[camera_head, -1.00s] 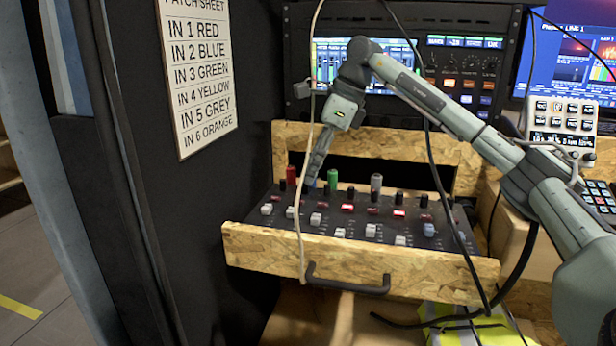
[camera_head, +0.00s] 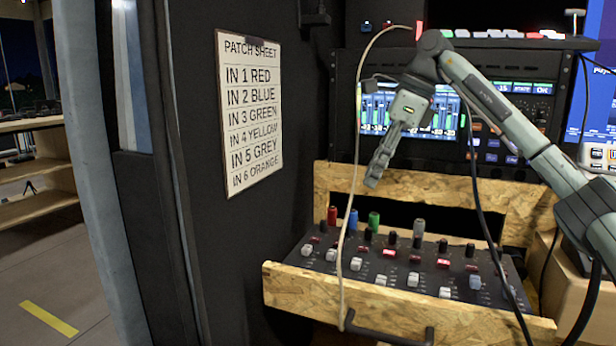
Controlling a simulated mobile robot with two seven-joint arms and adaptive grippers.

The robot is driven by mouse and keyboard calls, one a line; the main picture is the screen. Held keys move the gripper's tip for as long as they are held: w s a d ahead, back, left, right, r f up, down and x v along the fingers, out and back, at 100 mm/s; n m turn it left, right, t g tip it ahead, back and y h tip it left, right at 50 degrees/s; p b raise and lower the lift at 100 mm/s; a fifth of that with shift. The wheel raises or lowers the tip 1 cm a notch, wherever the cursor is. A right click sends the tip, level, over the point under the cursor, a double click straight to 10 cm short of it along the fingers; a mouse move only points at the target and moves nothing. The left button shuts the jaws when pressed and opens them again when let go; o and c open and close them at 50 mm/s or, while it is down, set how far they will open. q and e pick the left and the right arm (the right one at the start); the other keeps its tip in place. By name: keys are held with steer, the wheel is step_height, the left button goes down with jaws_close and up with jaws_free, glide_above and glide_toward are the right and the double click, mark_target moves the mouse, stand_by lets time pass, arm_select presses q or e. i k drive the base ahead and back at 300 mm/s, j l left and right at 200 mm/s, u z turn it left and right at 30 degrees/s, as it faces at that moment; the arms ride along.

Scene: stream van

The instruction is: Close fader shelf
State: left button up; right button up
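The fader shelf is a pulled-out chipboard drawer; its front board (camera_head: 300,289) and dark handle (camera_head: 385,336) face me, low in the view. On it lies a black fader mixer (camera_head: 400,262) with white, red and dark caps. Red, blue, green and grey plugs stand along its back edge. My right gripper (camera_head: 374,180) points down and left above the back of the mixer, apart from the plugs and drawer. I see it edge-on, so its finger opening is unclear. It appears empty. My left gripper is not in view.
A pale cable (camera_head: 346,225) hangs in front of the drawer, and dark cables (camera_head: 474,180) hang on the right. A rack unit with a screen (camera_head: 375,108) is behind my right arm. A black wall with a patch sheet (camera_head: 251,112) stands close on the left.

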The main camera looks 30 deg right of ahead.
mark_target(398, 314)
steer(key=k+j, duration=0.8)
